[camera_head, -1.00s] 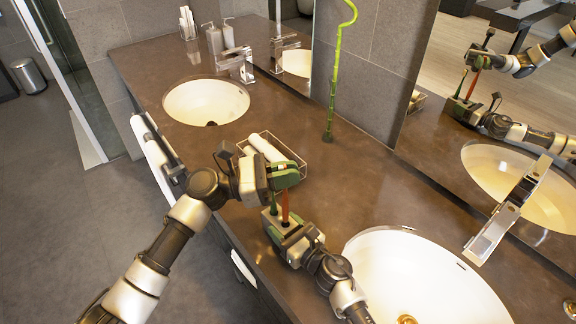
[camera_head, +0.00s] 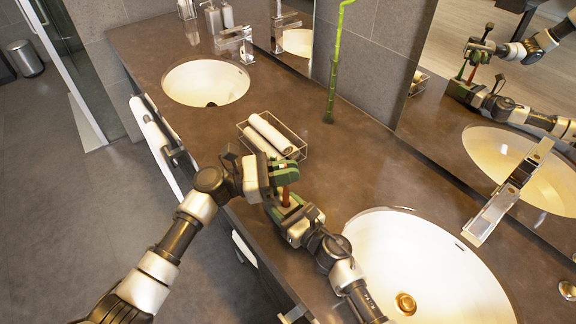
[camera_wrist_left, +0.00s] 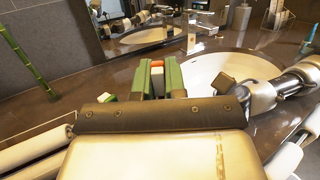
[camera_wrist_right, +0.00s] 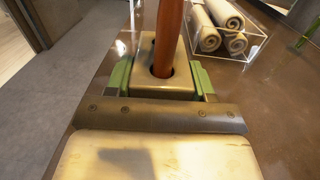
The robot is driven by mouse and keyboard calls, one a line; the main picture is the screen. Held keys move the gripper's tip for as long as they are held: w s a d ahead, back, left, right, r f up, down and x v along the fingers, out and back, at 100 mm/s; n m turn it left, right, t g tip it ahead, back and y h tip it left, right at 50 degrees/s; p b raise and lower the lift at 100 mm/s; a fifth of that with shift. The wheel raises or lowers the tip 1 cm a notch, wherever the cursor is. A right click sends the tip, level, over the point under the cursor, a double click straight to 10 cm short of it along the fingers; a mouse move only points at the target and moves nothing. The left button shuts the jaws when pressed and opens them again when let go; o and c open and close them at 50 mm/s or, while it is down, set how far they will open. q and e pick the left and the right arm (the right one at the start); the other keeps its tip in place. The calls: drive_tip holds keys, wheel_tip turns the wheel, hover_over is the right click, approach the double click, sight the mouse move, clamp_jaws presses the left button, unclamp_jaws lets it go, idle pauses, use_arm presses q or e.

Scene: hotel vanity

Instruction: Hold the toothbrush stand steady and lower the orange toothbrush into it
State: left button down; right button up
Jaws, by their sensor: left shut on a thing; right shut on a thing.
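The toothbrush stand (camera_wrist_right: 180,90) is a small beige block between the green fingers of my right gripper (camera_wrist_right: 160,82), which is shut on it. In the head view my right gripper (camera_head: 283,213) is low at the counter. The orange toothbrush (camera_wrist_right: 169,30) stands nearly upright, its lower end inside a dark-rimmed hole in the stand; its depth is hidden. My left gripper (camera_head: 287,174) is shut on its upper part, just above the stand. The orange and white brush top (camera_wrist_left: 157,65) shows between the left fingers. A green and white tip (camera_wrist_left: 107,98) shows beside that gripper.
A sink (camera_head: 430,270) lies to the right, another (camera_head: 206,83) at the back left. A green bamboo stalk (camera_head: 333,70) stands near the mirror. The counter between basket and right sink is clear.

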use_arm(q)
drive_tip(key=shift+f, duration=0.15)
drive_tip(key=c, duration=1.1)
unclamp_jaws()
drive_tip(key=s+a+f, duration=0.1)
drive_tip(key=a, duration=1)
drive_tip(key=shift+a+f, duration=0.4)
drive_tip(key=shift+s, duration=0.1)
